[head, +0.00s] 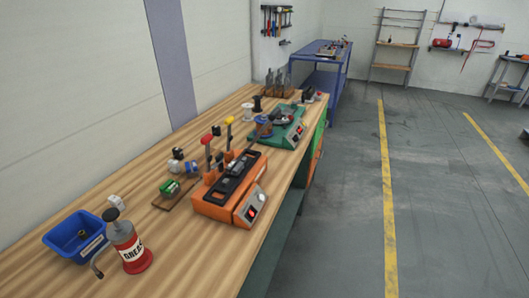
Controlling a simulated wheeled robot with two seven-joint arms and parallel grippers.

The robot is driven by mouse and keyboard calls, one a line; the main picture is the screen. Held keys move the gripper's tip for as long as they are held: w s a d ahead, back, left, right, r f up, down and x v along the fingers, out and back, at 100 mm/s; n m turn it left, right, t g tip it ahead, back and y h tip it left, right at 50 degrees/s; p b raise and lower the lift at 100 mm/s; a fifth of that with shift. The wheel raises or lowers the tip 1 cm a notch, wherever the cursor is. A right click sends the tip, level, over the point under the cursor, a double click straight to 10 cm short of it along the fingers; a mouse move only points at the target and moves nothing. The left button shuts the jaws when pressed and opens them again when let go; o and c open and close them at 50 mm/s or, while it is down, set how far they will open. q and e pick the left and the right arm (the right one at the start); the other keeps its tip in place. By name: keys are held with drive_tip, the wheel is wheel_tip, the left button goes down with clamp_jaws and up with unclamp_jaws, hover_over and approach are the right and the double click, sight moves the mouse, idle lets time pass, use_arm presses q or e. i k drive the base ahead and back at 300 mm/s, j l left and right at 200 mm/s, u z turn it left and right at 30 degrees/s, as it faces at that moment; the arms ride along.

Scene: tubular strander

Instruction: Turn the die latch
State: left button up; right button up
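On a long wooden workbench (210,255) stands an orange machine (212,208) with a black top and a grey sloped control panel (251,206). A lever with a red knob (207,139) and one with a yellow knob (230,121) rise behind it. Farther along the bench is a green machine (289,136) with its own grey panel and dark round parts on top. I cannot make out which part is the die latch, or its position, at this distance. Neither of my grippers shows in the head view.
A blue bin (66,238) and a red grease can (134,262) stand at the near bench end. A small wooden board (163,203) carries small parts beside the orange machine. A blue table (325,53) stands beyond. The grey floor (345,200) right of the bench is clear.

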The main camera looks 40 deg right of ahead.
sight(219, 158)
drive_tip(key=z, duration=0.8)
drive_tip(key=i+l+z, duration=0.1)
drive_tip(key=l, duration=0.3)
drive_tip(key=i+l+z, duration=0.1)
drive_tip(key=l, duration=0.3)
drive_tip(key=i+l, duration=0.1)
drive_tip(key=l, duration=0.3)
drive_tip(key=i+l+z, duration=0.15)
drive_tip(key=l, duration=0.25)
drive_tip(key=l+z, duration=0.1)
drive_tip(key=l, duration=0.25)
drive_tip(key=i, duration=0.05)
